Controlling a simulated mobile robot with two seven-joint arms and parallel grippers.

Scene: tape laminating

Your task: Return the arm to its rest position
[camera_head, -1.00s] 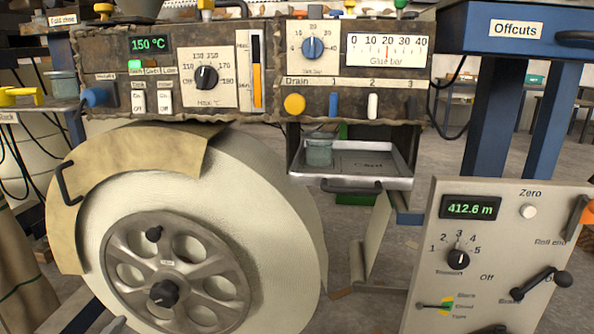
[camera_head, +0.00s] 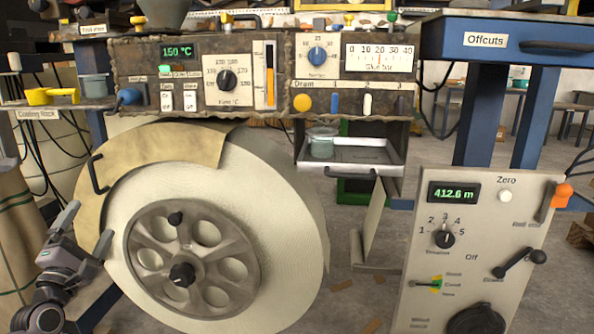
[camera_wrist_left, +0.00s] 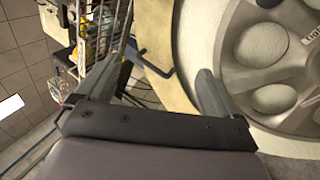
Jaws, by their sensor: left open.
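My left gripper (camera_head: 88,224) is at the lower left of the head view, in front of the left side of the big cream roll (camera_head: 285,225). Its fingers are spread, with nothing between them. In the left wrist view, the open left gripper (camera_wrist_left: 165,55) faces the roll's tan guard, and a dark bent handle (camera_wrist_left: 150,65) appears between and beyond the fingers. The grey spoked hub (camera_wrist_left: 270,65) is to the right there. My right gripper is not in view.
A control panel (camera_head: 205,95) and a shallow tray (camera_head: 378,152) with a greenish pot (camera_head: 322,145) are above and right of the roll. A counter panel (camera_head: 470,235) stands at right. The guard's handle (camera_head: 95,175) sticks out above my left gripper. A blue Offcuts drawer (camera_head: 500,40) is at upper right.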

